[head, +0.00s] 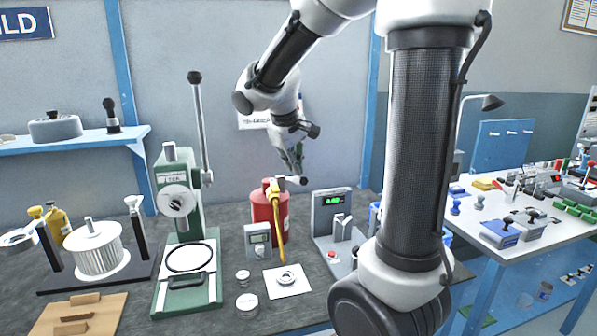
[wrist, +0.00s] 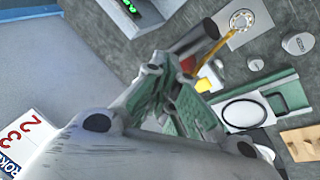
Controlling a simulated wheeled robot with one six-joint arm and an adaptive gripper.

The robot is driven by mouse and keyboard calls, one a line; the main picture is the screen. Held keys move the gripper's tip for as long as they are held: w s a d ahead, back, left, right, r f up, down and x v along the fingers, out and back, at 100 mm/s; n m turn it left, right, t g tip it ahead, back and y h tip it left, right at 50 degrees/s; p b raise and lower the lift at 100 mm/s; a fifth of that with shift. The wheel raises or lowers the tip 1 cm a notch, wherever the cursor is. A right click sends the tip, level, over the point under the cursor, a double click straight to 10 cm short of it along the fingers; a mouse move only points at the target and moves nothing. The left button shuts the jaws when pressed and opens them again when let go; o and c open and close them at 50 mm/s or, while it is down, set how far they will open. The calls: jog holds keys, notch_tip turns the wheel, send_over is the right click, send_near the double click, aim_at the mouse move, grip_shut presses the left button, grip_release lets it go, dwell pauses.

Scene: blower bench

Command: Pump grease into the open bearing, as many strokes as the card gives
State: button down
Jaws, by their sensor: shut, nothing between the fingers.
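A red grease pump (head: 268,212) with a yellow hose (head: 275,205) stands on the bench. A lever with a dark end (head: 303,180) shows at its top. The hose runs down toward an open ring bearing (head: 289,278) on a white sheet; the bearing also shows in the wrist view (wrist: 242,19). My gripper (head: 296,168) is shut and empty, just above the pump's lever; I cannot tell whether it touches. In the wrist view its green-grey fingers (wrist: 172,92) hide part of the pump. A card (head: 254,120) on the wall is partly behind my arm; red figures show on it (wrist: 22,133).
A green press (head: 178,205) with a tall lever stands left of the pump. A small meter (head: 258,241) stands in front of the pump, and a grey unit with a green display (head: 331,200) at its right. Small round tins (head: 246,303) lie near the sheet.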

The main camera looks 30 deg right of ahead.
aim_at(296, 181)
jog(key=shift+s+a+f, duration=0.1)
jog(key=shift+s+f, duration=0.25)
jog(key=shift+f, duration=0.4)
jog(key=shift+s+a+f, duration=0.1)
jog(key=shift+s+f, duration=0.25)
jog(key=shift+f, duration=0.4)
jog(key=shift+s+a+f, duration=0.1)
jog(key=shift+s+f, duration=0.25)
jog(key=shift+f, duration=0.4)
dwell(1.9)
dwell(0.5)
jog(key=w+r, duration=0.3)
jog(key=r, duration=0.4)
jog(key=shift+w+d, duration=0.15)
jog(key=shift+d, duration=0.3)
dwell(0.4)
jog(key=shift+r, duration=0.1)
jog(key=shift+w+d+r, duration=0.1)
jog(key=shift+w+r, duration=0.25)
jog(key=shift+r, duration=0.35)
jog(key=shift+w+d+r, duration=0.1)
jog(key=shift+w+r, duration=0.25)
jog(key=shift+r, duration=0.4)
jog(key=shift+w+d+r, duration=0.1)
jog(key=shift+w+r, duration=0.25)
jog(key=shift+r, duration=0.35)
